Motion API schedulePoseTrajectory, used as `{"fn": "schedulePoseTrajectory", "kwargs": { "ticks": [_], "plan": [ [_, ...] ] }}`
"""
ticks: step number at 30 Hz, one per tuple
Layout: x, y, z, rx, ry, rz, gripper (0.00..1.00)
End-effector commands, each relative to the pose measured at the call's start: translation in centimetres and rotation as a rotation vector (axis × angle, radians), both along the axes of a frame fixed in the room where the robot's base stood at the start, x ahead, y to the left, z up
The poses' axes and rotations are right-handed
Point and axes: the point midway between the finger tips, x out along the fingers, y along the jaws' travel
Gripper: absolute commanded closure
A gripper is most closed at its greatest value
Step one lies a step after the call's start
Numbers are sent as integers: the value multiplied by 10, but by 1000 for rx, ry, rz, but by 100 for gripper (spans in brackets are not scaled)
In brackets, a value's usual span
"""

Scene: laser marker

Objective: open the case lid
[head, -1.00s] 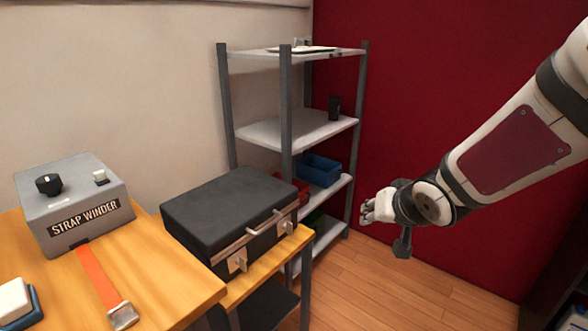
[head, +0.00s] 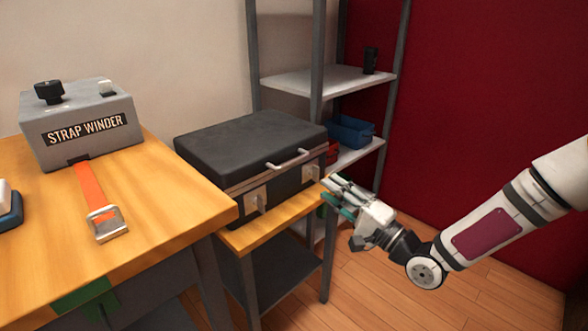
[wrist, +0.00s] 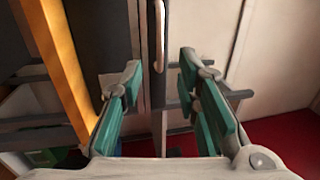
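The black case (head: 245,145) lies flat on a wooden-topped stand with its lid down. Its front faces me and carries a light handle (head: 288,160), a left latch (head: 257,198) and a right latch (head: 311,173). My gripper (head: 328,190) is open and empty, just in front of the case's right front end, near the right latch. In the wrist view its green-padded fingers (wrist: 160,80) are spread apart, with the handle (wrist: 158,35) ahead between them. I cannot tell whether a finger touches the case.
The strap winder (head: 85,120), with an orange strap (head: 90,185), sits on the wooden table (head: 170,210) at left. A grey shelf rack (head: 325,80) with a blue bin (head: 350,130) stands behind the case. Floor is free at right.

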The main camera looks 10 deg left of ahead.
Motion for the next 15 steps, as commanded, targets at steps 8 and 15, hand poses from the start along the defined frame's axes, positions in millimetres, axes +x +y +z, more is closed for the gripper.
{"fn": "schedulePoseTrajectory", "kwargs": {
  "ticks": [8,15],
  "plan": [
    [28,39,9,-3,-5,3,70],
    [56,74,18,-5,-5,2,70]
  ]
}}
